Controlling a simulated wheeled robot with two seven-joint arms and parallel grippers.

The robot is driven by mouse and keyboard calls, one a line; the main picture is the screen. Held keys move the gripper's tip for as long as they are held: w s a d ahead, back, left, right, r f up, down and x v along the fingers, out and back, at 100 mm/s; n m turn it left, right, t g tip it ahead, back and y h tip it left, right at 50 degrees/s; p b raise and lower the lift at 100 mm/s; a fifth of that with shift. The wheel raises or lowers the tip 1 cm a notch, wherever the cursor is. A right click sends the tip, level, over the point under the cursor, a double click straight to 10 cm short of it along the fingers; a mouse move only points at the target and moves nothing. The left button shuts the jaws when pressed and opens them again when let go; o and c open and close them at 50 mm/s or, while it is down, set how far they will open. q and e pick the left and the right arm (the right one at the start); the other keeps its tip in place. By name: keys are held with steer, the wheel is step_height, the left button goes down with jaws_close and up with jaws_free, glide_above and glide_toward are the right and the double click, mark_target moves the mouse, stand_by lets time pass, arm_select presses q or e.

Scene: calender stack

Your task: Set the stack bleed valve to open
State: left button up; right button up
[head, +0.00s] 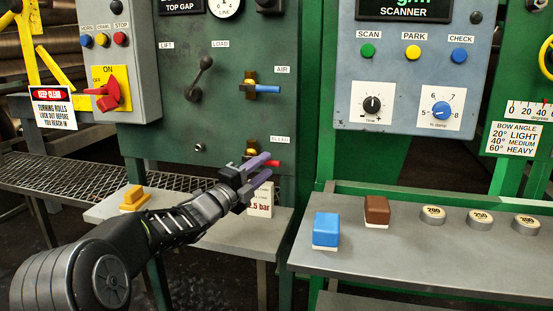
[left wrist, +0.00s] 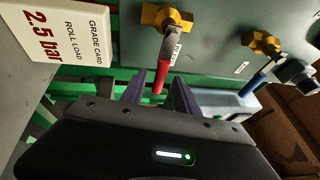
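The stack bleed valve, labelled BLEED, is on the green panel. Its yellow body (head: 251,146) is partly hidden by my gripper. Its red-tipped handle (head: 273,163) points right, roughly level. In the left wrist view the yellow body (left wrist: 166,17) and the red grip (left wrist: 160,80) show clearly. My left gripper (head: 266,167) is open, with purple fingers on either side of the red grip. In the left wrist view, the grip end lies between the fingertips (left wrist: 160,85), with gaps on both sides. My right gripper is not in view.
The blue-handled AIR valve (head: 264,88) sits above. A crank lever (head: 200,78) is to its left. A grade card (head: 263,200) reading 2.5 bar stands just below my gripper. A yellow block (head: 134,199) sits on the left shelf; blue (head: 326,230) and brown (head: 377,210) blocks are right.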

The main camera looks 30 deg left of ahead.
mark_target(271, 161)
arm_select(q)
steer(key=w, duration=0.4)
steer(key=w+r, duration=0.1)
steer(key=shift+w+d, duration=0.2)
steer(key=shift+w, duration=0.2)
steer(key=shift+c, duration=0.4)
jaws_close()
stand_by(0.6)
